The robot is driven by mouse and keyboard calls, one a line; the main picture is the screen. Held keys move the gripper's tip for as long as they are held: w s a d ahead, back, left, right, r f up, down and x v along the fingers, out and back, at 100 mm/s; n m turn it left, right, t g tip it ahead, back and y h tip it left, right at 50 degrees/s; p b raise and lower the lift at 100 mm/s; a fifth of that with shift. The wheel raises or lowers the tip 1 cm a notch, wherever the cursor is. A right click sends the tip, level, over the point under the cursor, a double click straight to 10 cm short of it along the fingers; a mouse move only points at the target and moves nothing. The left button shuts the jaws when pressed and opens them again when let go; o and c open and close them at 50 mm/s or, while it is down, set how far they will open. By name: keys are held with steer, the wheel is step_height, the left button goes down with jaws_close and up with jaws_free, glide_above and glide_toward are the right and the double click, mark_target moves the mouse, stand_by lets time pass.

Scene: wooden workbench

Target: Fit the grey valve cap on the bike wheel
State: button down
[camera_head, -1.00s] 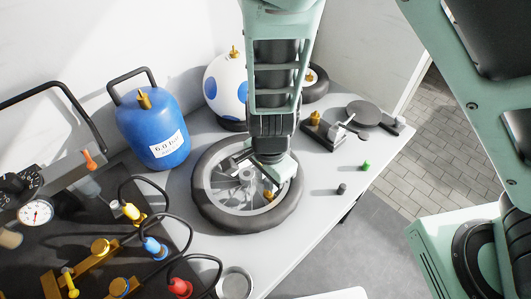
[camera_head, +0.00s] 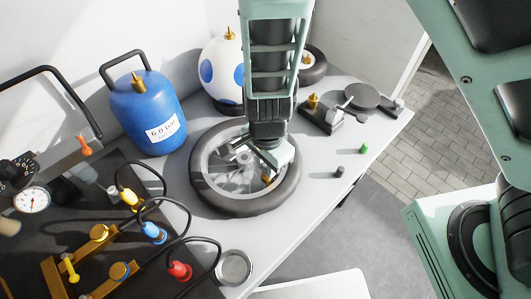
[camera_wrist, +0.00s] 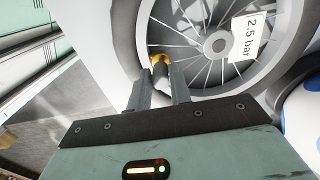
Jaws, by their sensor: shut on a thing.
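The bike wheel (camera_head: 207,195) lies flat on the bench, dark tyre around a pale spoked rim, and it fills the upper part of the wrist view (camera_wrist: 128,38). Its gold valve (camera_head: 267,180) is at the near right of the rim and shows just beyond my fingertips in the wrist view (camera_wrist: 158,58). My gripper (camera_wrist: 162,82) is shut on a small dark grey cylinder, which looks like the grey valve cap (camera_wrist: 160,74). The cap lines up with the valve and appears to touch it; the fingers hide how far it is on.
A dark grey cap (camera_head: 339,172) and a green cap (camera_head: 364,149) stand on the bench right of the wheel. A blue tank (camera_head: 150,110) and a white ball with blue spots (camera_head: 215,75) stand behind. Hoses and gold fittings (camera_head: 99,233) are at the left.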

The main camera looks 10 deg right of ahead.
steer(key=shift+f, duration=0.75)
stand_by(1.2)
steer(key=c, duration=0.7)
jaws_free()
step_height(320, 180, up, 9)
steer(key=p, duration=0.9)
steer(key=shift+r, duration=0.1)
stand_by(0.5)
